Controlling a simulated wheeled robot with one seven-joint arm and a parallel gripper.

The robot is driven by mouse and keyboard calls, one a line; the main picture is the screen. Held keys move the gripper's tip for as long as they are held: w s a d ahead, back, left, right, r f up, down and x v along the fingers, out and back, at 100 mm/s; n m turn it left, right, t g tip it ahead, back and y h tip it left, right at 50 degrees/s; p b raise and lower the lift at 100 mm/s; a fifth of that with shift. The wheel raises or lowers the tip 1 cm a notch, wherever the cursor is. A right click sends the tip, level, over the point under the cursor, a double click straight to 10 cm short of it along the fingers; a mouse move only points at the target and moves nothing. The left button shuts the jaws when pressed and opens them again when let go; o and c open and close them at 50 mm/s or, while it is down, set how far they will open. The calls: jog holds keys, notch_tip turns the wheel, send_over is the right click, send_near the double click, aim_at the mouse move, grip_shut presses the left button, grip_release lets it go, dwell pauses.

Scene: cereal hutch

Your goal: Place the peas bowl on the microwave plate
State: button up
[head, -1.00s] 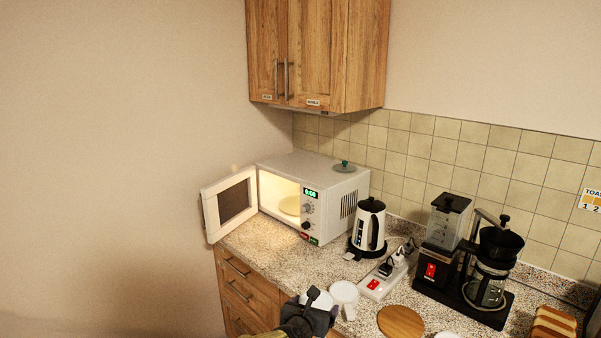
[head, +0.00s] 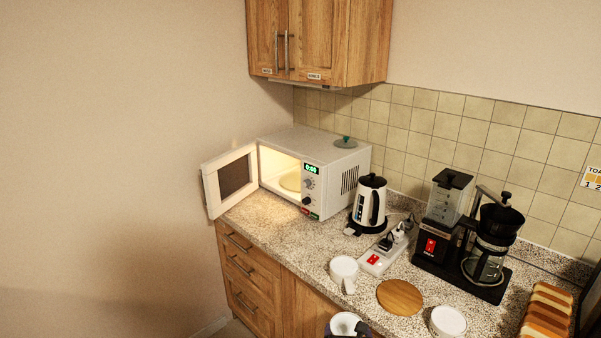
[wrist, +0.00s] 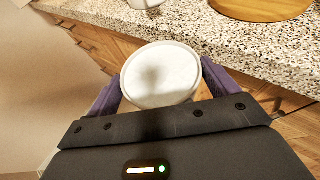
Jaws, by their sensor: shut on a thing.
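A white round bowl (wrist: 160,78) is held between the two purple fingers of my gripper (wrist: 161,88) in the wrist view. It also shows at the bottom edge of the head view (head: 345,324). No green peas show in it; its inside looks plain white with a shadow. My gripper is shut on it, in front of the counter's front edge. The microwave (head: 318,160) stands in the far corner with its door (head: 232,180) swung open to the left. The round microwave plate (head: 290,183) lies inside, lit, with nothing seen on it; the right part is hidden.
The counter (head: 262,230) before the microwave is clear. A kettle (head: 369,205), power strip (head: 383,257), white mug (head: 343,269), wooden board (head: 400,296), second white bowl (head: 448,321) and coffee maker (head: 470,245) stand to the right. The open door juts out left.

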jog(key=shift+n+y, duration=0.5)
jog(key=shift+y, duration=0.1)
jog(key=d+f, duration=0.1)
jog(key=s+f, duration=0.1)
jog(key=d+f, duration=0.1)
jog(key=f, duration=0.1)
jog(key=shift+s+d, duration=0.3)
jog(key=shift+s, duration=0.05)
jog(key=shift+a, duration=0.1)
jog(key=shift+f, duration=0.1)
jog(key=s+f, duration=0.4)
jog(key=f, duration=0.1)
jog(key=shift+s+f, duration=0.15)
jog(key=shift+s, duration=0.05)
dwell(1.9)
